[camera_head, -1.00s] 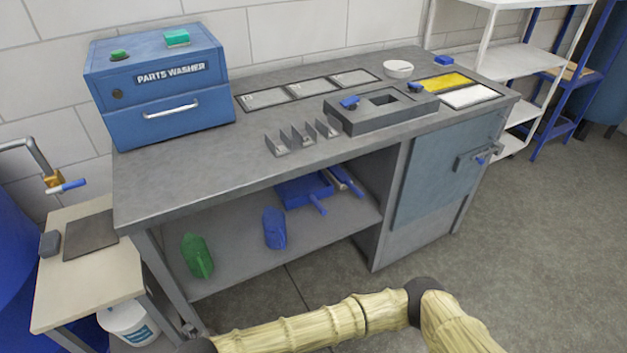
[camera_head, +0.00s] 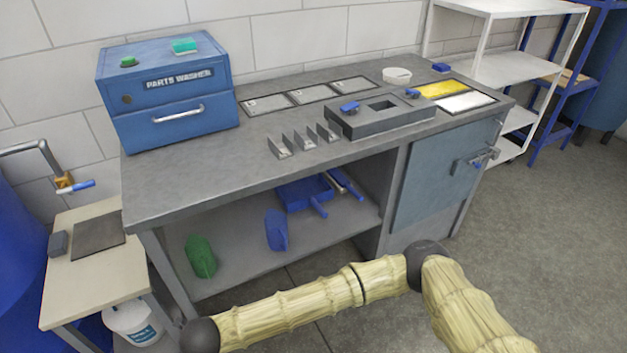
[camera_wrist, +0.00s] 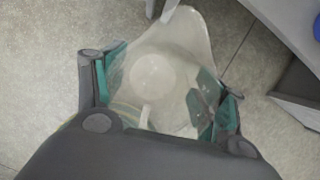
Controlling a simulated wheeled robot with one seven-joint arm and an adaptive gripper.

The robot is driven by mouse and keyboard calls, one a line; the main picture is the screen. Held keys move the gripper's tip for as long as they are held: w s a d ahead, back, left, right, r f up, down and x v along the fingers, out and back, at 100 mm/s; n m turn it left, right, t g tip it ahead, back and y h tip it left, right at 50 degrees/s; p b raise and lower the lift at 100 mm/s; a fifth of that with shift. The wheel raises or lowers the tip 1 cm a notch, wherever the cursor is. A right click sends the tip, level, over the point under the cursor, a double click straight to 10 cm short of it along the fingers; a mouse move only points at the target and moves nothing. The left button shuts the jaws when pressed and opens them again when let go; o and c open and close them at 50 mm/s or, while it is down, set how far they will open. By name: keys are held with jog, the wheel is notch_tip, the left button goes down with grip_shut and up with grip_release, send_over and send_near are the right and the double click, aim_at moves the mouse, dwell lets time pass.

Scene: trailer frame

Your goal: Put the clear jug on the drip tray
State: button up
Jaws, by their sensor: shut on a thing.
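The clear jug (camera_wrist: 152,72) is in the wrist view, seen from above, with its open mouth and spout toward the camera. My gripper (camera_wrist: 168,92) is shut on it, with teal-padded fingers on both sides. Floor shows beneath and around the jug. In the head view a dark, flat square plate, which looks like the drip tray (camera_head: 98,234), lies on a small beige side table at the left, below a tap. The plate looks bare. My gripper and the jug are out of the head view.
The tap (camera_head: 66,182) with a blue lever juts from a blue drum over the side table (camera_head: 95,282). A small grey block (camera_head: 58,243) sits beside the plate. A grey workbench (camera_head: 215,165) with a parts washer (camera_head: 172,100) stands to the right. Open floor lies in front.

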jog(key=w+n, duration=0.2)
jog(key=w+a+n+g, duration=0.1)
jog(key=shift+r+y, duration=0.25)
jog(key=shift+y, duration=0.05)
jog(key=w+d+r+n+g+h+p, duration=0.1)
jog(key=w+d+r+n+g+p, duration=0.3)
jog(key=w+d+n, duration=1)
jog(key=w+d+r+n+g+h, duration=0.1)
jog(key=w+d+r+n, duration=0.15)
jog(key=d+r, duration=0.6)
jog(key=w+d+r+n+g+h+p, duration=0.15)
jog(key=d+r+n, duration=0.25)
jog(key=d, duration=1)
jog(key=w+d+r+n+h, duration=0.1)
jog(key=w+d+r+n, duration=0.35)
jog(key=d, duration=0.75)
jog(key=s+f+m, duration=0.1)
jog(key=s+f, duration=0.4)
jog(key=s, duration=0.2)
jog(key=shift+f, duration=0.15)
jog(key=shift+w+y, duration=0.1)
jog(key=shift+y, duration=0.15)
